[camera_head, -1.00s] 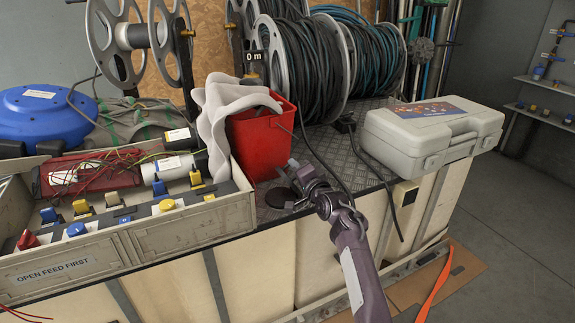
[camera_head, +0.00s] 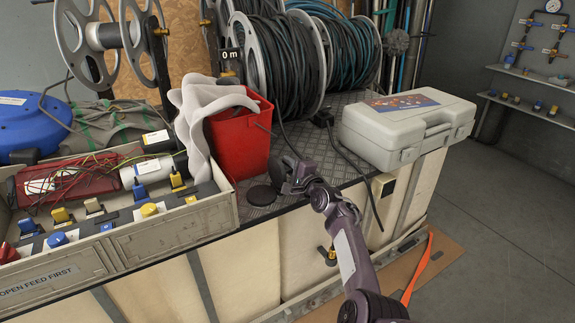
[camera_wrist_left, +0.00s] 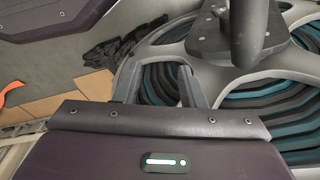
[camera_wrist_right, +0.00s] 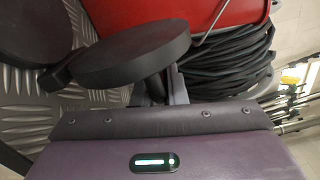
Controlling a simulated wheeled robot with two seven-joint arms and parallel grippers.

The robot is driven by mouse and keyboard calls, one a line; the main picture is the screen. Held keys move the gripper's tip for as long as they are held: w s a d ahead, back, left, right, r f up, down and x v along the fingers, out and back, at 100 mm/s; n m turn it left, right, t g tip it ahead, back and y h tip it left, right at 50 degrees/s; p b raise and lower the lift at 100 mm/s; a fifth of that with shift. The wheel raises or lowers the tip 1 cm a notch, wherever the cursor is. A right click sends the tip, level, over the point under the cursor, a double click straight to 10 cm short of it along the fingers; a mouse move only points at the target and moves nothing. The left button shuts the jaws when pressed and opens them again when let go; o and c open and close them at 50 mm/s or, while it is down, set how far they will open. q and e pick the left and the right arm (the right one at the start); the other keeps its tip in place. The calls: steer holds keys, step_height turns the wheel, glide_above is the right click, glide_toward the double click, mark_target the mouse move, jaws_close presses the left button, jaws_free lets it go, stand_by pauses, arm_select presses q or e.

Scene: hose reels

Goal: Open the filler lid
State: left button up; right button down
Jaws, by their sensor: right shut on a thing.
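The filler lid is a thick black disc with a small tab at its edge. In the right wrist view it (camera_wrist_right: 122,52) is large in front of my right gripper (camera_wrist_right: 166,80), whose fingers are close together behind its rim and partly hidden by it. In the head view the lid (camera_head: 284,163) is tilted up off the deck beside my right gripper (camera_head: 288,184), which is shut on it. A flat dark round filler (camera_head: 262,195) is on the deck just left of it. My left gripper (camera_wrist_left: 162,82) is open and empty in the left wrist view, and is outside the head view.
A red bucket (camera_head: 238,140) with a grey cloth stands close behind the filler. A grey crate (camera_head: 160,232) of fittings is left, a grey case (camera_head: 405,135) right. Hose reels (camera_head: 285,60) fill the back.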

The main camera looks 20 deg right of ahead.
steer(key=shift+r, duration=0.15)
steer(key=c, duration=1.5)
jaws_free()
steer(key=shift+a, duration=0.1)
